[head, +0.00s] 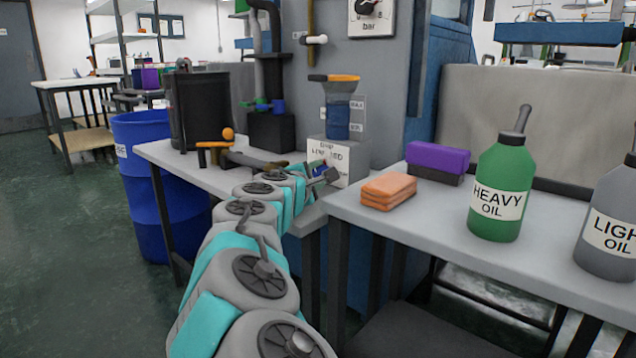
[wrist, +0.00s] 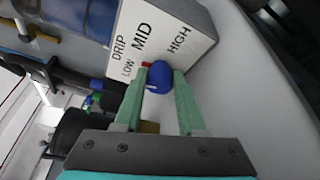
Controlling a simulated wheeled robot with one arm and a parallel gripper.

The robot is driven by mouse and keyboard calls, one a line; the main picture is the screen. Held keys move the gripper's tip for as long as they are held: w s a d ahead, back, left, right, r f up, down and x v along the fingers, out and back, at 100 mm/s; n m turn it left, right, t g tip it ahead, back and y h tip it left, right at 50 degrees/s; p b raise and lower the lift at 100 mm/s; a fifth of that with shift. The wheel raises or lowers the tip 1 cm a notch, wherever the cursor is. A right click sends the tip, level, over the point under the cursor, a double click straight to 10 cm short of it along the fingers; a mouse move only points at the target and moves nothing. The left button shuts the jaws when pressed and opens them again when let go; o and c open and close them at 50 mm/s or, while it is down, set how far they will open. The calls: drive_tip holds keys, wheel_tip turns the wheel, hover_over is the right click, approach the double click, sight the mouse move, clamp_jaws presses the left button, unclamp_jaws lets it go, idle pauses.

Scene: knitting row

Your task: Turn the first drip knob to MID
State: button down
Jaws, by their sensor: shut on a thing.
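The blue drip knob (wrist: 159,76) sits on a white panel (wrist: 172,22) marked DRIP, LOW, MID and HIGH in the wrist view. A small red mark shows beside the knob, and the knob has a short white line on it. The exact setting is hard to tell. My gripper (wrist: 161,80) has its two green fingers on either side of the knob and is shut on it. In the head view the panel is on the front of a grey box (head: 356,152) below an oil reservoir (head: 338,120), and my gripper (head: 322,176) reaches its lower part.
On the right table (head: 440,222) stand a green HEAVY OIL bottle (head: 497,190), a grey LIGHT OIL bottle (head: 612,215), orange sponges (head: 388,192) and a purple block (head: 437,158). A blue barrel (head: 155,190) stands left. A pressure dial (head: 370,12) is above.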

idle(0.4)
drive_tip(key=c, duration=0.5)
unclamp_jaws()
drive_tip(key=shift+s, duration=0.1)
drive_tip(key=v, duration=0.6)
drive_tip(key=shift+a+p, duration=0.1)
drive_tip(key=shift+p, duration=0.2)
drive_tip(key=shift+v, duration=0.8)
